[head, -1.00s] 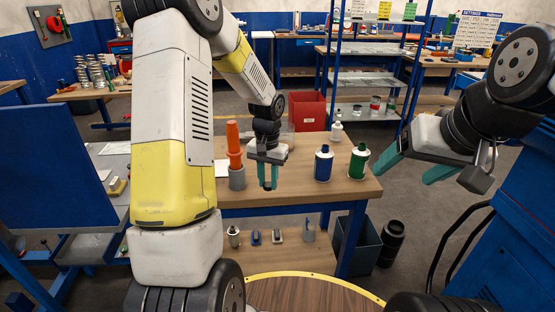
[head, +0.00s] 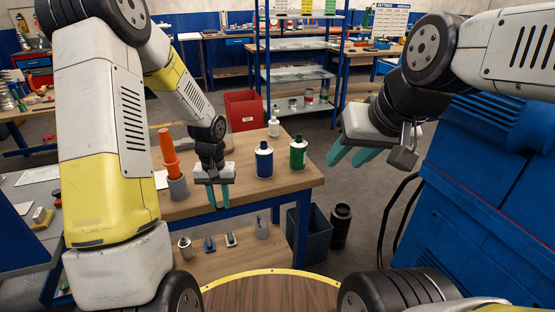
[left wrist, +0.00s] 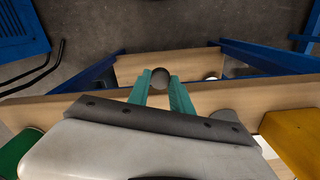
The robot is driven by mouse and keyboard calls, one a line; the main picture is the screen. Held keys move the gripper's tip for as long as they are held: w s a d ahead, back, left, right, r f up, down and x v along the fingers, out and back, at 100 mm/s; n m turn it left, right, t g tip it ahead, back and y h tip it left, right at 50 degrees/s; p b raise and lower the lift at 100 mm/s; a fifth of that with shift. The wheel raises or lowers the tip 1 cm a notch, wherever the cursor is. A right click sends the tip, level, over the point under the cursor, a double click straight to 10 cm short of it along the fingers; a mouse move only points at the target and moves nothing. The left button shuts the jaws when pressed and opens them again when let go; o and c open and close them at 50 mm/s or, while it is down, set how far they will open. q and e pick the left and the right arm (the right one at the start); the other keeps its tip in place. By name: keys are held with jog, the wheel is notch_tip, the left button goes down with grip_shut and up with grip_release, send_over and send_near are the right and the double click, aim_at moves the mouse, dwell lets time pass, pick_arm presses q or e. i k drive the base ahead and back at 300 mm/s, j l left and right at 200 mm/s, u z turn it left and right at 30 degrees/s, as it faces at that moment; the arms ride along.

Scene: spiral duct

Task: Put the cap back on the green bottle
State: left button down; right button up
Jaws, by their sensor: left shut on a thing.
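The green bottle (head: 298,153) stands upright near the right end of the wooden table (head: 290,185). Its top is too small to tell in detail. My left gripper (head: 222,198) points down at the table's front edge, left of the bottles and apart from them. In the left wrist view its fingertips (left wrist: 160,84) are shut on a small dark round cap (left wrist: 160,77). My right gripper (head: 352,157) hangs in the air to the right of the table, its fingers apart and nothing between them.
A blue bottle (head: 264,160) stands just left of the green one, and a pale bottle (head: 273,127) behind. An orange cone (head: 168,152) in a grey holder (head: 177,188) stands left of my left gripper. A red bin (head: 245,110) is behind the table.

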aim_at(297, 147)
jog(key=z, duration=1.25)
jog(key=k+j, duration=0.85)
jog(key=j, duration=0.3)
